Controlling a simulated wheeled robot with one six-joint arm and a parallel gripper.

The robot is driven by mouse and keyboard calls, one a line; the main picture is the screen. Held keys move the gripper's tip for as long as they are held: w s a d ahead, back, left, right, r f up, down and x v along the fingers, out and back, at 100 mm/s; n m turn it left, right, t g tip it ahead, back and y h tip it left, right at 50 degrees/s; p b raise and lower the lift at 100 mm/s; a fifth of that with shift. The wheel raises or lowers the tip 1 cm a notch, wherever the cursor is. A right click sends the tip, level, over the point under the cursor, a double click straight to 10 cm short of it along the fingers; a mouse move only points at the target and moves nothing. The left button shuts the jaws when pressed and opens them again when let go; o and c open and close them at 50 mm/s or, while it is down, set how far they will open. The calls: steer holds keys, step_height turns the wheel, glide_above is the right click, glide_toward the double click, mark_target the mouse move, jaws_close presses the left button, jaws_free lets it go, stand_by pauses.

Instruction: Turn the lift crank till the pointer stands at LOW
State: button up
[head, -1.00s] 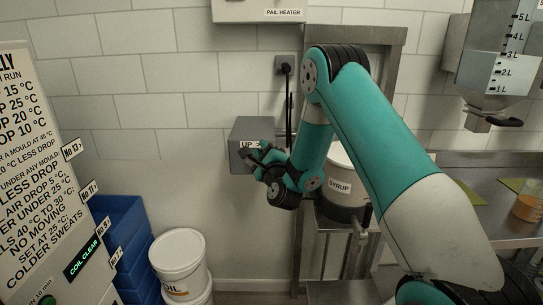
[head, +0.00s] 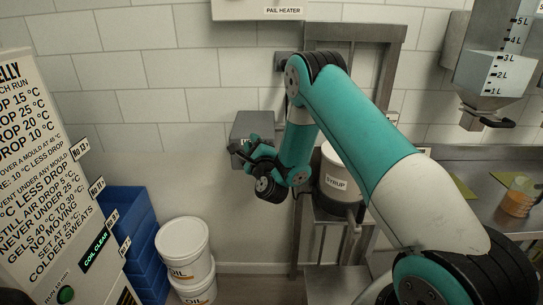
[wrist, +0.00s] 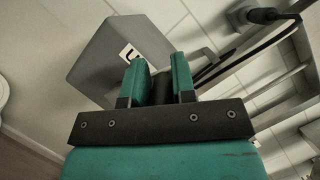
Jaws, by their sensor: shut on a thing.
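A grey lift box (head: 257,122) is fixed to the wall at the picture's middle. It also shows in the wrist view (wrist: 105,58), with a white label (wrist: 130,52) partly covered by a finger. My gripper (head: 248,152) is at the front of the box. In the wrist view my gripper (wrist: 160,75) has its two teal fingers closed around a dark piece (wrist: 161,88), which looks like the crank's handle. The rest of the crank is mostly hidden behind the fingers. I cannot make out a pointer or a LOW mark.
A white syrup pail (head: 337,178) stands on a metal frame right of my forearm. White oil pails (head: 184,245) and blue crates (head: 130,235) stand at lower left, by the rule board (head: 40,170). A steel counter (head: 475,165) is at right.

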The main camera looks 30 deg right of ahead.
steer(key=shift+a, duration=0.1)
steer(key=p, duration=0.1)
steer(key=a+p, duration=0.1)
steer(key=shift+w+r+p, duration=0.2)
steer(key=shift+w+p, duration=0.1)
steer(key=shift+w+a+f+p, duration=0.3)
steer(key=shift+a+p, duration=0.3)
steer(key=shift+p, duration=0.4)
steer(key=shift+w+a+f, duration=0.1)
steer(key=shift+f, duration=0.25)
steer(key=w+a+p, duration=0.1)
steer(key=a+f+p, duration=0.1)
steer(key=shift+w+a+f+p, duration=0.15)
steer(key=shift+w+f+p, duration=0.05)
steer(key=shift+w+p, duration=0.2)
